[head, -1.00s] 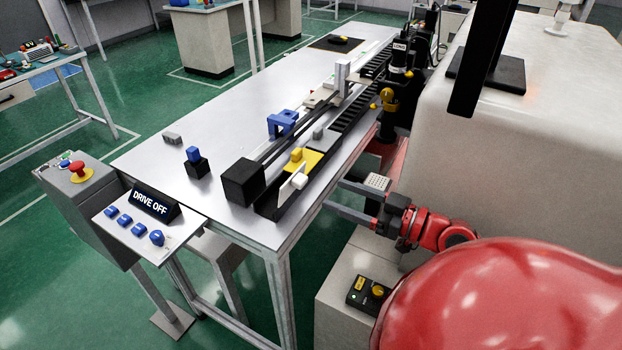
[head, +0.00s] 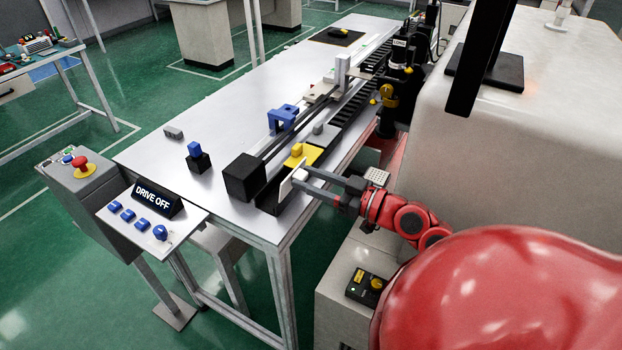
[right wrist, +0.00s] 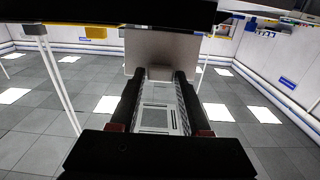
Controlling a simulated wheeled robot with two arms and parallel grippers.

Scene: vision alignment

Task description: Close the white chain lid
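The white chain lid (head: 288,186) is a small, thin white plate standing up at the near end of the black chain track, beside a yellow block (head: 309,155). My right gripper (head: 303,176) reaches in from the right, its two fingertips at the lid. In the right wrist view the lid (right wrist: 160,52) is a pale upright plate straight ahead of the fingers, with a small block-like part low between the tips. The fingers (right wrist: 160,76) are apart, with a gap between them. Whether they touch the lid I cannot tell. My left gripper is not in view.
A black block (head: 243,178) sits at the track's end, left of the lid. A blue bracket (head: 283,118) and a blue-topped black block (head: 198,158) stand on the metal table (head: 160,150). A large white cabinet (head: 470,150) is to the right.

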